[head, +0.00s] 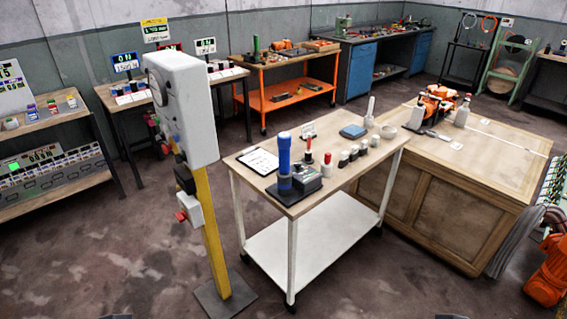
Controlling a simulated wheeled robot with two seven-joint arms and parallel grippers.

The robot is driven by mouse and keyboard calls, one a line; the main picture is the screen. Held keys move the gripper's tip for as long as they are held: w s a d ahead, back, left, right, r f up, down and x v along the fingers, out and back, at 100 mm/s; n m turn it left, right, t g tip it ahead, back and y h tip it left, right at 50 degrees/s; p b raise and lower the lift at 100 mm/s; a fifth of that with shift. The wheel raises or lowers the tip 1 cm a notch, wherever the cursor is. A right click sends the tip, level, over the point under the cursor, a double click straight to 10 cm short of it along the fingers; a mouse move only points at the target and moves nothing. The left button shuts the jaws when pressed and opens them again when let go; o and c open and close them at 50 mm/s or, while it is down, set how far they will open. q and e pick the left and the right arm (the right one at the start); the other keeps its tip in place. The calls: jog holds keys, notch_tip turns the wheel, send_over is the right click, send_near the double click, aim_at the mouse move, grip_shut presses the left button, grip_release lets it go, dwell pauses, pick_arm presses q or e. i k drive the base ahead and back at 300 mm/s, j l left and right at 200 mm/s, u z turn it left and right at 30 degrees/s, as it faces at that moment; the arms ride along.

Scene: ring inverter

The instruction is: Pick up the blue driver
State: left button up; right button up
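The blue driver (284,154) stands upright on the near left part of a white-legged cart (330,184) with a wooden top. Its lower end meets a dark block or base (287,194), and I cannot tell how it is held there. Neither of my grippers can be made out in the head view. Only small dark parts show at the bottom edge, too little to identify. Nothing is seen touching the driver.
A dark device (308,178), a tablet (258,160), a red-topped driver (308,152) and several small bottles share the cart top. A yellow post with a grey box (184,108) stands left of the cart. A wooden cabinet (440,190) adjoins at right. Floor in front is clear.

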aim_at(285, 139)
jog(key=i+j, duration=1.3)
jog(key=j, duration=0.25)
